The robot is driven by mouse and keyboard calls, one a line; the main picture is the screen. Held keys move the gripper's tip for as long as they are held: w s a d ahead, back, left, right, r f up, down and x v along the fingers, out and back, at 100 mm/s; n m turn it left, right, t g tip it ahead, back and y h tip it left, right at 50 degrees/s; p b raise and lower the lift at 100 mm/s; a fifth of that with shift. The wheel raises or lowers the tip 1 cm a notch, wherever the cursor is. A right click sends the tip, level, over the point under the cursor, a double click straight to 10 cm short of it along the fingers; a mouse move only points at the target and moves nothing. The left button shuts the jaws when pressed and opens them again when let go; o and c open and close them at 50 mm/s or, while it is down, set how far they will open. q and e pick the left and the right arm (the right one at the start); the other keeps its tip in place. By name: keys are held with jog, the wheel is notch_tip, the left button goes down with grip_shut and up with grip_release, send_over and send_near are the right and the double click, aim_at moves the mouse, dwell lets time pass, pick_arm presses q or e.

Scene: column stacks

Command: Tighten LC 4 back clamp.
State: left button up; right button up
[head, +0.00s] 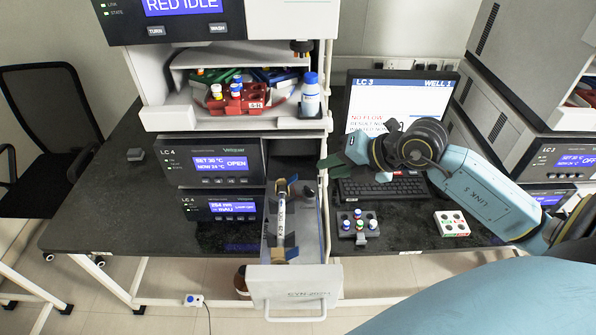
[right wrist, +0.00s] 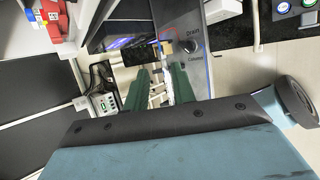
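The LC 4 oven module (head: 215,163) reads OPEN, and its drawer (head: 296,283) is pulled out toward me. A white labelled column (head: 281,212) lies lengthwise in the drawer. The back clamp (head: 288,187), with blue and tan parts, is at the column's far end. A similar front clamp (head: 281,254) is at the near end. My right gripper (head: 325,164) is to the right of the back clamp and apart from it. In the right wrist view its green fingers (right wrist: 157,78) are spread, with the drawer beyond them. Whether the clamp is tight cannot be told. My left gripper is not in view.
A dark rack with capped vials (head: 358,224) and a white tray (head: 451,223) sit right of the drawer. A keyboard (head: 385,190) and monitor (head: 398,103) stand behind them.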

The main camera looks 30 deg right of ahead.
send_near(286, 185)
jog(key=x, duration=0.3)
jog(key=w+x, duration=0.1)
jog(key=x, duration=0.1)
jog(key=shift+d+r+p, duration=0.15)
jog(key=shift+r+p, duration=0.15)
jog(key=shift+p, duration=0.05)
jog(key=shift+c, duration=0.4)
grip_shut()
